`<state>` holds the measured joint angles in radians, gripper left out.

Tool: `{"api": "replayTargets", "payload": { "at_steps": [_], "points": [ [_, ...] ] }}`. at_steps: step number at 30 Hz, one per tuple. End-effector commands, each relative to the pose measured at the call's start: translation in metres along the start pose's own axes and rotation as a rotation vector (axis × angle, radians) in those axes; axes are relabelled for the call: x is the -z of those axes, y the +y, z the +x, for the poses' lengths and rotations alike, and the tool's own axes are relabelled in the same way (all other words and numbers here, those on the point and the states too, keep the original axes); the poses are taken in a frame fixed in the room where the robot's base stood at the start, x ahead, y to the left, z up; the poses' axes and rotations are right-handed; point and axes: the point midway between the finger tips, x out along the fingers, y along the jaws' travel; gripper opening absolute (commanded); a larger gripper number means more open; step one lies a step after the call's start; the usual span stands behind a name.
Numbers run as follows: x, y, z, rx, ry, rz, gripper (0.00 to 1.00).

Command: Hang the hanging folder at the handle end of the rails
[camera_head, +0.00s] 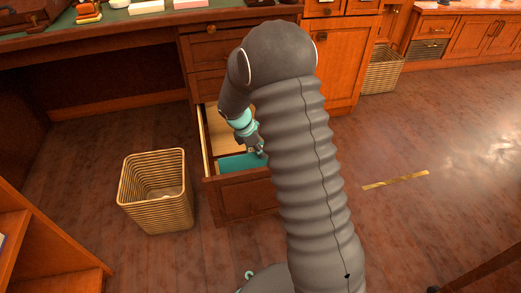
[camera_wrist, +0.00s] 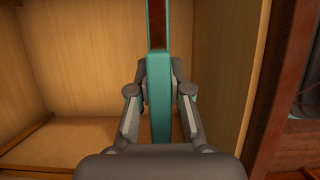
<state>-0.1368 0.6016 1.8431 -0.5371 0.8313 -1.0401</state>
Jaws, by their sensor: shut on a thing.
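My gripper (camera_head: 258,150) is down at the open desk drawer (camera_head: 234,196), partly hidden behind my arm. In the wrist view my gripper (camera_wrist: 160,92) is shut on the teal hanging folder (camera_wrist: 160,112), with one finger on each side. The folder (camera_head: 238,163) shows as a teal panel inside the drawer, close behind its front. In the wrist view the folder stands edge-on, with a dark strip between its teal edges at the top. The rails cannot be made out clearly, nor whether the folder rests on them. The drawer handle is hidden.
The drawer's pale wooden interior (camera_wrist: 75,60) is open to the left in the wrist view. A wicker basket (camera_head: 157,195) stands left of the drawer. The desk (camera_head: 130,24) is behind, with a second basket (camera_head: 381,72) at the back right. The floor at right is mostly clear.

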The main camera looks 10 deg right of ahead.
Motion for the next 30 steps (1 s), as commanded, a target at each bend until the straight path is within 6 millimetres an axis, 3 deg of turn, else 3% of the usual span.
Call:
{"api": "replayTargets", "payload": {
  "at_steps": [30],
  "points": [
    [0.005,0.0,0.012,-0.001,0.0,0.0,0.0]
  ]
}}
